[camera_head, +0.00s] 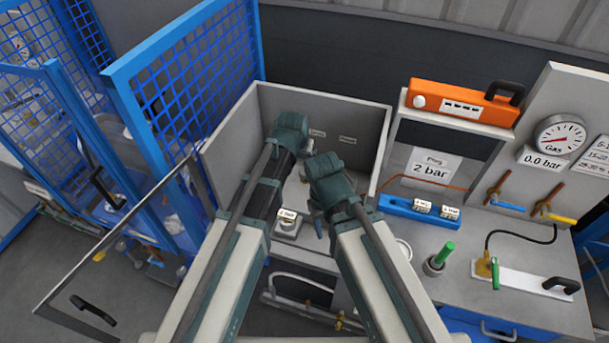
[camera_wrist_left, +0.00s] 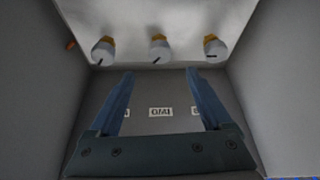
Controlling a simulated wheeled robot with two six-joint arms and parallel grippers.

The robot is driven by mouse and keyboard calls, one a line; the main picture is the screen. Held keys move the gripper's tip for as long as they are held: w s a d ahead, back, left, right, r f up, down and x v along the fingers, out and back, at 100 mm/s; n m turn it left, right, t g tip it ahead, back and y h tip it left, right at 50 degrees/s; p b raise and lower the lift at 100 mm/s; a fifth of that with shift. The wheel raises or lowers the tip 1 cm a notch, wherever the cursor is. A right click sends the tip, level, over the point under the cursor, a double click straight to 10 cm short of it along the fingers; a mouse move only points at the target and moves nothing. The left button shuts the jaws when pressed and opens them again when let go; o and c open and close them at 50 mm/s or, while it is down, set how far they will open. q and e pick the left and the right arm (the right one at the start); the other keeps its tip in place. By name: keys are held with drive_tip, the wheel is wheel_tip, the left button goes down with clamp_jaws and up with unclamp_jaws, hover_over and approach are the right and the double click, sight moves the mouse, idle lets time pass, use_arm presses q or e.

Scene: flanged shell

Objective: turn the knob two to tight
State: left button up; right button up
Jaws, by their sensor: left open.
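Three white knobs with yellow bases stand in a row on a pale panel in the left wrist view: a left knob (camera_wrist_left: 103,52), a middle knob (camera_wrist_left: 158,50) and a right knob (camera_wrist_left: 213,48). Dark pointer marks show on them; those of the left and middle knobs slant, while the right one's lies nearly level. A label (camera_wrist_left: 161,112), seemingly upside down, is in line with the middle knob. My left gripper (camera_wrist_left: 160,72) is open and empty, its fingertips short of the knobs. My right gripper (camera_head: 318,217) points down in the grey booth, its fingers barely visible. My arms hide the knobs in the head view.
The grey booth (camera_head: 222,150) walls in both grippers. A blue mesh fence (camera_head: 205,75) stands left.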

sight(305, 171)
use_arm(q)
drive_tip(key=b+x, duration=0.8)
drive_tip(key=x, duration=0.2)
clamp_jaws()
